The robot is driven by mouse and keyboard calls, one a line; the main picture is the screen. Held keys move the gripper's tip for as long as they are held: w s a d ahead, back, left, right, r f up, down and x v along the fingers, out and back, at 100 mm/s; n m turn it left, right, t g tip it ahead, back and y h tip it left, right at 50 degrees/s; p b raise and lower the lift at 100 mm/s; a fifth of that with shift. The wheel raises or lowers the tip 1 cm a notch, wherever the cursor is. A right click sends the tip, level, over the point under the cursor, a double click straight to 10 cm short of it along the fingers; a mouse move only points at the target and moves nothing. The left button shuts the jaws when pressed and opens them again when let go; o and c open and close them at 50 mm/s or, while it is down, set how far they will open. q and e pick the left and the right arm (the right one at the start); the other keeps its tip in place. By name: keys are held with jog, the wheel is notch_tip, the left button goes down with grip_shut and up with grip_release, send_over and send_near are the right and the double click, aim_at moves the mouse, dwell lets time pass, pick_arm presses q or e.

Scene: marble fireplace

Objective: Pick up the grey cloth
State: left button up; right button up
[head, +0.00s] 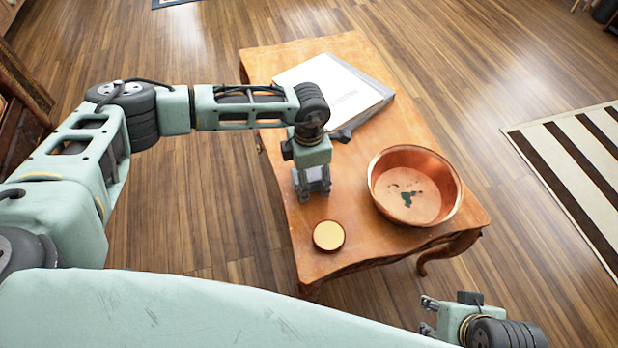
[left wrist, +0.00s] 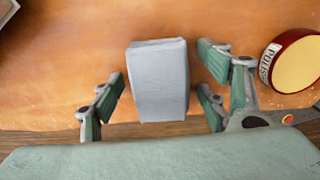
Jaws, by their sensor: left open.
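The grey cloth (left wrist: 158,92) is a folded, block-like bundle on the wooden table, seen in the left wrist view. My left gripper (left wrist: 163,82) is open, with its fingers on either side of the cloth and visible gaps between them. In the head view my left gripper (head: 312,188) points down over the near left part of the table. There the cloth is mostly hidden behind the gripper. My right gripper (head: 428,316) is off the table at the lower right, its fingers apart and empty.
A round polish tin (head: 328,236) stands close to my left gripper. A copper bowl (head: 441,215) with dark marks inside is to the right on the table (head: 330,262). A large white book (head: 325,85) lies at the back. A striped rug (head: 590,165) is on the floor.

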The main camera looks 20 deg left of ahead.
aim_at(309, 173)
pick_arm(q)
jog(key=shift+r, duration=0.1)
jog(key=c, duration=1.2)
jog(key=shift+r, duration=0.1)
jog(key=shift+r, duration=0.3)
notch_tip(309, 173, up, 2)
jog(key=shift+p, duration=0.35)
jog(key=shift+r, duration=0.95)
jog(key=w+d+r, duration=0.3)
jog(key=d+r, duration=0.3)
jog(key=d, duration=0.5)
jog(key=shift+w+d+r+p, duration=0.15)
jog(key=shift+p, duration=0.2)
pick_arm(e)
jog(key=x, duration=0.3)
